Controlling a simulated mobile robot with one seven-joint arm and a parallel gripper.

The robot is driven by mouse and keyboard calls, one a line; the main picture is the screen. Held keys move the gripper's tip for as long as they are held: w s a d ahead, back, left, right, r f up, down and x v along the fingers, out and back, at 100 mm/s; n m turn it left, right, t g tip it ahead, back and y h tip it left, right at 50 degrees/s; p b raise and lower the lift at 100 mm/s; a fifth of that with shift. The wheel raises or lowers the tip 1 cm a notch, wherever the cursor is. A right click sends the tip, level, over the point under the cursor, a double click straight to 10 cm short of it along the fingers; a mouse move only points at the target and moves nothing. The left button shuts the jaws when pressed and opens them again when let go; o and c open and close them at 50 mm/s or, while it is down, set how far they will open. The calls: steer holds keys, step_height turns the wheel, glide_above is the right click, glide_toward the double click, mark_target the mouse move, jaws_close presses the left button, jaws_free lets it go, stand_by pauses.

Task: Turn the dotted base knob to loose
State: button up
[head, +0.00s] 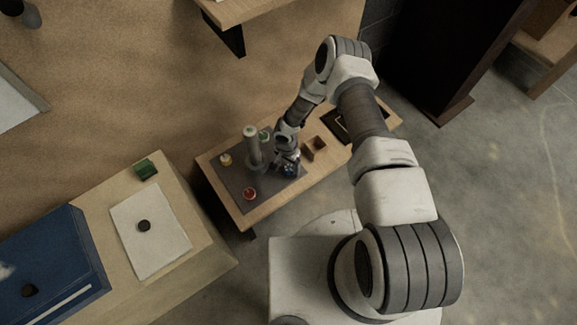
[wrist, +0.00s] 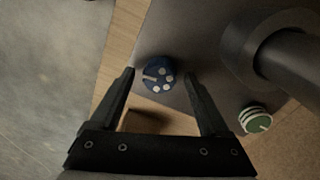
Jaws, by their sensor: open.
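The dotted base knob is a blue round knob (wrist: 158,74) with several pale dots and one pale bar, set on a dark grey base plate (wrist: 200,65). In the wrist view it lies just beyond and between my gripper's (wrist: 158,82) two black fingers, which are apart and hold nothing. In the head view the blue knob (head: 290,170) shows at the right side of the plate, partly covered by my gripper (head: 287,163). I cannot tell whether the fingertips are down at the knob's height.
A grey post (head: 252,145) rises from the plate, close to my gripper. A green striped knob (wrist: 256,119), a red knob (head: 249,193) and a yellowish knob (head: 225,159) sit around it. A small wooden box (head: 316,147) stands to the right. Open floor lies beside the table.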

jaws_close()
stand_by(0.4)
